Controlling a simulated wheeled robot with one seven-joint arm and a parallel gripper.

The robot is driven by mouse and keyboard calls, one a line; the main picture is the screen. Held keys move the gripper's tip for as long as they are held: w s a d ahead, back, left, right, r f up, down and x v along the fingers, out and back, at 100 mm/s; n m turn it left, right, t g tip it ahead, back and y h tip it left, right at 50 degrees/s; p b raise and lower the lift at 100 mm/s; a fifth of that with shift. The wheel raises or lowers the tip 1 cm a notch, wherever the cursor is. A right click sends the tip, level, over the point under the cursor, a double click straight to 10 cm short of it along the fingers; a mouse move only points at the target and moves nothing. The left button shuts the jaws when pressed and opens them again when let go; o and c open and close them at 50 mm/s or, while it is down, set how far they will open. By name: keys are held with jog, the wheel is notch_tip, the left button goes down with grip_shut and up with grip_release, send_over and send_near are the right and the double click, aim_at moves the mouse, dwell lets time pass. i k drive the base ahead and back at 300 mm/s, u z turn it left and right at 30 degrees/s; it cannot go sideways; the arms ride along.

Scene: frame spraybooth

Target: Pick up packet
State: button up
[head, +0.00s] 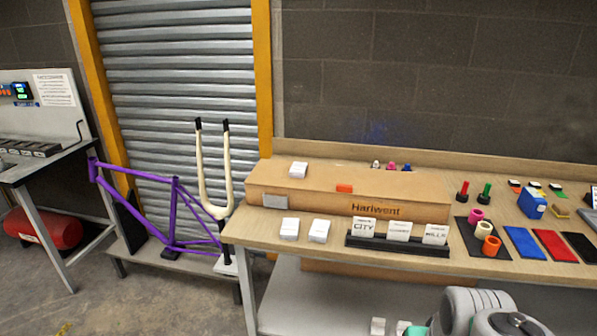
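Several small things on the workbench (237,228) could be the packet; I cannot tell which one is meant. A blue box-shaped pack with a white mark (533,204) stands toward the right. Two small white packs, the left one (289,228) and the right one (319,231), sit at the front left of the bench. Another white pack (298,169) lies on top of the long brown Hariwent box (300,194). Grey links of my arm show at the bottom right, below the bench front. My gripper is not in view.
A black rack (395,246) holds white cards at the bench front. Coloured rings (484,229), pegs (485,193) and blue, red and black mats (555,244) crowd the right. A purple bike frame (175,210) stands left on a low stand. Bare floor lies front left.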

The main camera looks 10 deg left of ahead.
aim_at(297, 170)
jog(key=u, duration=2)
jog(key=i, duration=2.3)
jog(key=z, duration=1.9)
jog(key=i, duration=0.5)
